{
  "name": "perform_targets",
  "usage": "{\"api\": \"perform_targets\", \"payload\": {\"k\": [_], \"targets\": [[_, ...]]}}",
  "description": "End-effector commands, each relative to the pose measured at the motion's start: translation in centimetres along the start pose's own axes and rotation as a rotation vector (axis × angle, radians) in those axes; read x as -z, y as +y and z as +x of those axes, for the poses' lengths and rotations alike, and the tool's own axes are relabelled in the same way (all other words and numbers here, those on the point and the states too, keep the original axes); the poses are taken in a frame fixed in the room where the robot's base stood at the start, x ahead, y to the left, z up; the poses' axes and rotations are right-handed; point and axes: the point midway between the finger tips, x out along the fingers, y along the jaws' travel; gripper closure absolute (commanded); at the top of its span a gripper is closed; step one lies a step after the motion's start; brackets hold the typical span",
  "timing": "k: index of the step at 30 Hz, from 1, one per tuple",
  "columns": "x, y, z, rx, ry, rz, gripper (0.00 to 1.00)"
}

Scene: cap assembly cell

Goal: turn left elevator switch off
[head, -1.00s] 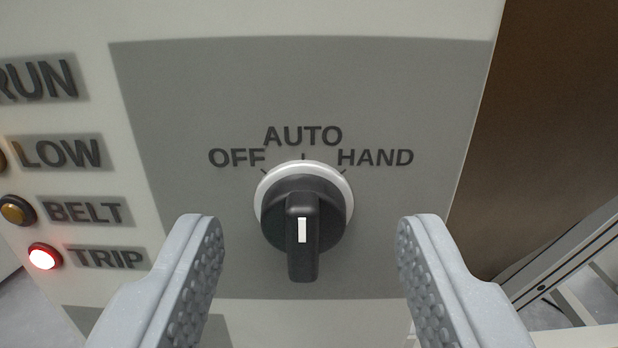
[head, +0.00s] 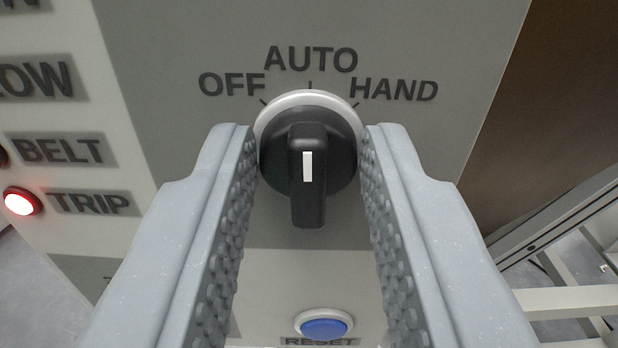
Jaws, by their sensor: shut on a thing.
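The black rotary switch (head: 307,175) sits on a white ring on the grey panel, below the labels OFF (head: 231,84), AUTO (head: 310,60) and HAND (head: 394,90). Its handle stands upright and its white mark lines up with AUTO. My gripper (head: 307,150) is shut on the switch, with one studded finger on each side of the knob. The fingertips cover the left and right edges of the knob. Which elevator the switch belongs to is not shown.
A lit red TRIP lamp (head: 22,201) glows at the left, beside the BELT label (head: 62,151). A blue RESET button (head: 324,326) sits below the switch, between the fingers. A brown surface (head: 545,110) and a pale frame (head: 570,300) are at the right.

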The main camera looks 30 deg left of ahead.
Motion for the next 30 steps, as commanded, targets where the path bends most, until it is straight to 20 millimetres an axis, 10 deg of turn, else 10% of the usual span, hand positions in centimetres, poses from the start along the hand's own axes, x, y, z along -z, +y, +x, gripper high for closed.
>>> {"api": "perform_targets", "payload": {"k": [30], "targets": [[0.21,-0.22,0.12,-0.007,0.005,-0.698,0.96]]}}
